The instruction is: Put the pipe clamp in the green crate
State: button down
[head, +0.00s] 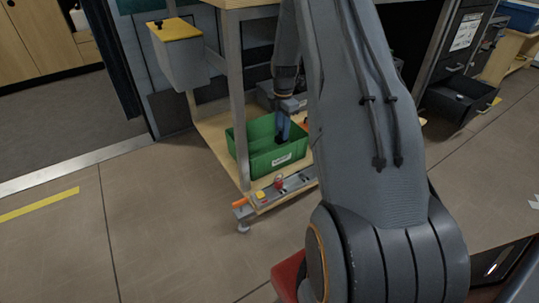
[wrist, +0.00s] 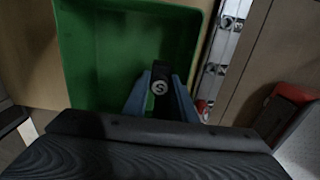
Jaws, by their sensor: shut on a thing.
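The green crate (head: 266,160) stands on the low wooden shelf under the bench in the head view. It fills the upper part of the wrist view (wrist: 85,60), and its inside there looks bare where I can see it. My gripper (head: 281,134) points down over the crate, its fingers at about the rim or within it. In the wrist view my gripper (wrist: 161,92) is shut on a small dark thing with a pale round mark at its end, which I take as the pipe clamp (wrist: 160,76). Its full shape is hidden by the fingers, and I cannot tell whether it touches the crate.
A bench leg (head: 238,110) rises close to the crate's left side. A grey rail with small coloured parts (head: 279,183) runs along the shelf's front edge. A grey bin with a yellow top (head: 178,55) hangs at the upper left. The floor in front is clear.

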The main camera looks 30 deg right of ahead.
notch_tip(320, 180, down, 9)
jog(key=b, duration=0.4)
jog(key=shift+f, duration=0.15)
jog(key=c, duration=1.7)
grip_release()
jog(key=shift+c, duration=0.2)
jog(key=shift+r+p, duration=1.8)
jog(key=shift+r, duration=2.05)
jog(key=shift+a, duration=0.1)
